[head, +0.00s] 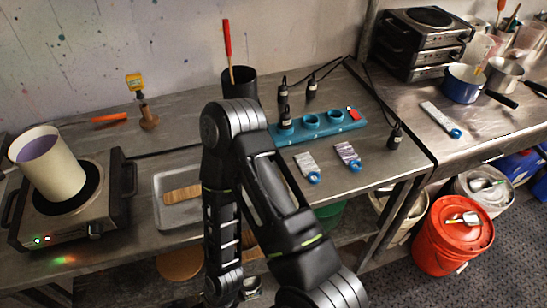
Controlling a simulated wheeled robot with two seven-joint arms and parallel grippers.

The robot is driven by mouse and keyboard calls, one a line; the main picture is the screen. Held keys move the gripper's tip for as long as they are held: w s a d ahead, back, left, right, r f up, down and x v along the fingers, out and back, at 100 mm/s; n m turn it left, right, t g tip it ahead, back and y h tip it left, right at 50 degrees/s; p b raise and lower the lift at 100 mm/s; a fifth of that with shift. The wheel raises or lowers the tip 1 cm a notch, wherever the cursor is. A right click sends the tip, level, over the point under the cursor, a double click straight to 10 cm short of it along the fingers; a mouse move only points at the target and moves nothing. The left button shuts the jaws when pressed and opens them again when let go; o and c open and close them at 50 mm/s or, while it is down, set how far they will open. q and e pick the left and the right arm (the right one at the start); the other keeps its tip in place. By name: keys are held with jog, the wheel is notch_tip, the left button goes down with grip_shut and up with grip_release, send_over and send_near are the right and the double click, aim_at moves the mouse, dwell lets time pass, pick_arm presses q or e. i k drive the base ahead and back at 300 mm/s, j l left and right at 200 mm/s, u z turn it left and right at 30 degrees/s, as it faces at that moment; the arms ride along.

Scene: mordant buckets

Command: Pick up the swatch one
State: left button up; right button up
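Two small pale, greyish pieces with round blue ends lie flat on the metal table, right of centre: a left one (305,161) and a right one (346,152). A similar pale piece with a blue end (438,117) lies on the right-hand counter. They look like swatches, but any number marks are too small to read, so I cannot tell which is swatch one. One of my dark arms rises through the middle of the view, left of the two pieces and apart from them. No gripper fingers show for either arm.
A blue rack (311,131) with round holes stands behind the pieces, black corded devices around it. A pale bucket (50,165) sits on a hot plate (108,209) at left. A metal tray (165,217) is partly behind my arm. An orange bucket (445,235) stands on the floor.

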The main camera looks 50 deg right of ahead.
aim_at(305, 162)
jog(key=z, duration=1.95)
jog(key=u, duration=1.65)
jog(key=k+l, duration=0.1)
jog(key=k, duration=1.05)
